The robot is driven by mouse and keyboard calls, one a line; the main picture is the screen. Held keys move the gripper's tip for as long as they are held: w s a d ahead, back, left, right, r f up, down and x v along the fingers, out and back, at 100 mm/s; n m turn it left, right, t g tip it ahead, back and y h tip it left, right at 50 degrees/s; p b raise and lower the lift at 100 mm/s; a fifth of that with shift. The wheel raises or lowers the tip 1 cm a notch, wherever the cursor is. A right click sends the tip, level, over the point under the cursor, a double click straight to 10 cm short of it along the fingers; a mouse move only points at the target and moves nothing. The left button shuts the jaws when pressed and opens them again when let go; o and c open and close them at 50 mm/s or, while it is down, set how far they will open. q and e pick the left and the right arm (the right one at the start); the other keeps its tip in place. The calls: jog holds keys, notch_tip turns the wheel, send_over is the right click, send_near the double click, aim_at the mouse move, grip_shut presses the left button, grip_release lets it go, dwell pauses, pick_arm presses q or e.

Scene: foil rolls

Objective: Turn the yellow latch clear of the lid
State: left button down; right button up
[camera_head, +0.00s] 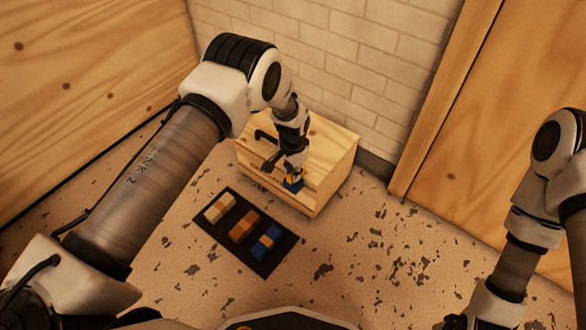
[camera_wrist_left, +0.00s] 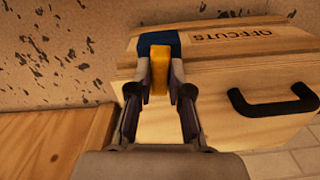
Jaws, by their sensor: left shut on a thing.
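The yellow latch (camera_wrist_left: 159,72) sits on a blue mount (camera_wrist_left: 159,42) at one edge of the wooden box (camera_head: 328,160). The lid (camera_wrist_left: 225,85) looks shut and carries a black handle (camera_wrist_left: 272,103). My left gripper (camera_wrist_left: 159,92) is shut on the yellow latch, one finger on each side of it. In the head view the latch (camera_head: 291,176) is mostly hidden by the gripper. I cannot tell from these views whether the latch still overlaps the lid. My right arm stands at the right of the head view, and its fingers are out of the picture.
A black tray (camera_head: 258,264) on the speckled floor holds a pale block (camera_head: 219,208), an orange-brown block (camera_head: 245,226) and a blue and yellow block (camera_head: 266,243). A white brick wall (camera_head: 340,60) stands behind the box. The floor right of the tray is free.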

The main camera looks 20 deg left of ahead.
pick_arm(q)
jog(key=m+p, duration=0.2)
jog(key=m, duration=0.1)
jog(key=shift+r, duration=0.2)
jog(key=m+p, duration=0.2)
jog(key=m, duration=0.2)
jog(key=shift+f, duration=0.1)
jog(key=m+p, duration=0.1)
jog(key=m, duration=0.3)
jog(key=shift+m, duration=0.3)
jog(key=m+p, duration=0.1)
jog(key=m, duration=0.3)
jog(key=shift+f, duration=0.1)
jog(key=shift+m, duration=0.4)
jog(key=c, duration=1.1)
grip_release()
